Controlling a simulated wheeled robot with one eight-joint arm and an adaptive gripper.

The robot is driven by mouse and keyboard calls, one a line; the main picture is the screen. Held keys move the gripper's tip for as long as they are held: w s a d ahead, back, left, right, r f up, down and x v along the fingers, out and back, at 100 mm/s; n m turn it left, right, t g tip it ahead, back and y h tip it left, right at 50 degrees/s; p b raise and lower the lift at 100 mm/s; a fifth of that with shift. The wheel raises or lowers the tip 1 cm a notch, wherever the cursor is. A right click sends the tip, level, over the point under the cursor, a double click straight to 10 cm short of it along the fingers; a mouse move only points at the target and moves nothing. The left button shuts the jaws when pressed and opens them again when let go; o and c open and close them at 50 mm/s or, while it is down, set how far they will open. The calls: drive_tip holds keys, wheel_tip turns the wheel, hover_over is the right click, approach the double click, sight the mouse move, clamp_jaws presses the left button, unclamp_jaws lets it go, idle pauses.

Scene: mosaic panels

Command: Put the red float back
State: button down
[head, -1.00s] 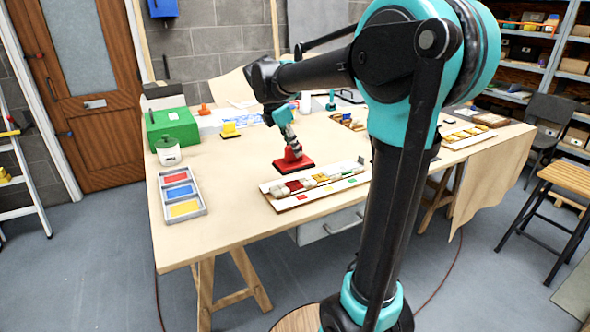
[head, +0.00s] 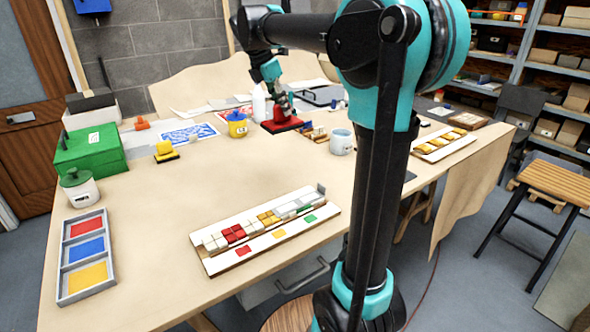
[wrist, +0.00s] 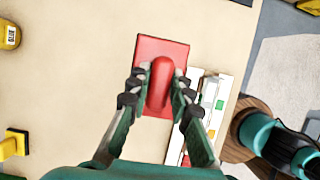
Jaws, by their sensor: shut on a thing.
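My gripper (head: 281,108) is shut on the handle of the red float (head: 283,126), over the back part of the table. The float has a flat red plate with a rounded red grip on top. In the wrist view my gripper (wrist: 160,92) has one finger on each side of the grip, and the red float's plate (wrist: 176,50) shows beyond the fingers. The plate looks about level. I cannot tell whether it touches the table or hangs just above it.
A white board (head: 280,242) with tiles and colour squares lies at the table's front. A tray of red, blue and yellow (head: 63,285) is at left. A yellow float (head: 166,151), yellow pot (head: 237,126) and pale mug (head: 341,142) stand farther back. The table's middle is clear.

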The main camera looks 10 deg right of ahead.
drive_tip(key=shift+w+d, duration=0.25)
drive_tip(key=shift+w, duration=0.05)
wheel_tip(320, 180, down, 20)
drive_tip(key=shift+d+r, duration=0.1)
drive_tip(key=shift+r, duration=0.05)
idle(0.4)
drive_tip(key=c, duration=1.4)
unclamp_jaws()
drive_tip(key=shift+o, duration=0.2)
drive_tip(key=v, duration=1.2)
